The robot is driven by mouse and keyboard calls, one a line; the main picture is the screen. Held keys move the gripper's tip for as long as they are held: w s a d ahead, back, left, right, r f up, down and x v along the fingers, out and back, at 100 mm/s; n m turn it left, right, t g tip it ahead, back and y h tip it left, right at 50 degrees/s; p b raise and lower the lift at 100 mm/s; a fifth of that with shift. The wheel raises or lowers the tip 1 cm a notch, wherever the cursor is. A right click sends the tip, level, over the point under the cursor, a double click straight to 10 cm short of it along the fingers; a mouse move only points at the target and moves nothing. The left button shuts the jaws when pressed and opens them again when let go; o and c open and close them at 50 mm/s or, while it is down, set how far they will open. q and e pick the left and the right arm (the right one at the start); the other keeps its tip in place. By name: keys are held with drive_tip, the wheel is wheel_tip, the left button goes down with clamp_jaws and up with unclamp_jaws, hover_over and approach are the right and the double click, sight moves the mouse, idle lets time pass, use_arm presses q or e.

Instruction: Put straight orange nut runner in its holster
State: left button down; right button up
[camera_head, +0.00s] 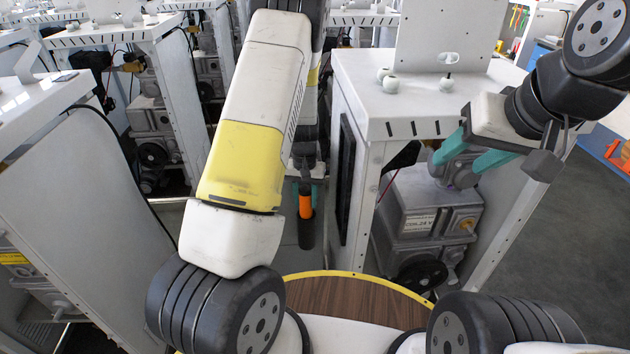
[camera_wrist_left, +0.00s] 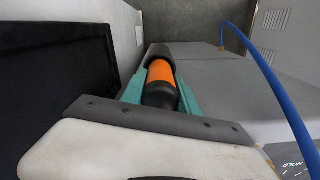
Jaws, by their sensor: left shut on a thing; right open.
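The straight orange nut runner (camera_head: 306,206) hangs upright in the middle of the head view, with an orange band and dark ends. My left gripper (camera_head: 306,189) is shut on it, with teal fingers on either side. In the left wrist view the nut runner (camera_wrist_left: 160,73) lies between the teal fingers of the left gripper (camera_wrist_left: 161,84). A dark cylinder (camera_head: 306,234) adjoins the orange band below; I cannot tell whether it is the holster or the tool's own end.
A white dispenser frame (camera_head: 420,95) stands right of the nut runner, with a dark panel (camera_head: 345,190) on its near side. A grey pump unit (camera_head: 425,215) sits inside it. Another frame (camera_head: 75,190) stands left. A blue hose (camera_wrist_left: 268,75) curves right of the left gripper.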

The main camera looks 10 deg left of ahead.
use_arm(q)
drive_tip(key=c, duration=0.9)
unclamp_jaws()
drive_tip(key=shift+f, duration=0.1)
wheel_tip(320, 180, up, 12)
drive_tip(key=shift+f, duration=0.1)
drive_tip(key=s+d+r+t+h, duration=0.1)
drive_tip(key=s+r+t, duration=0.1)
drive_tip(key=s+r, duration=0.65)
drive_tip(key=s+d+r+t+h, duration=0.15)
drive_tip(key=s+r, duration=0.45)
drive_tip(key=r, duration=0.6)
drive_tip(key=s+r+t, duration=0.2)
drive_tip(key=s+r, duration=0.1)
drive_tip(key=s, duration=0.6)
drive_tip(key=shift+s+a+r+m+t, duration=0.15)
drive_tip(key=shift+s+m+t, duration=0.15)
drive_tip(key=shift+m+t, duration=0.1)
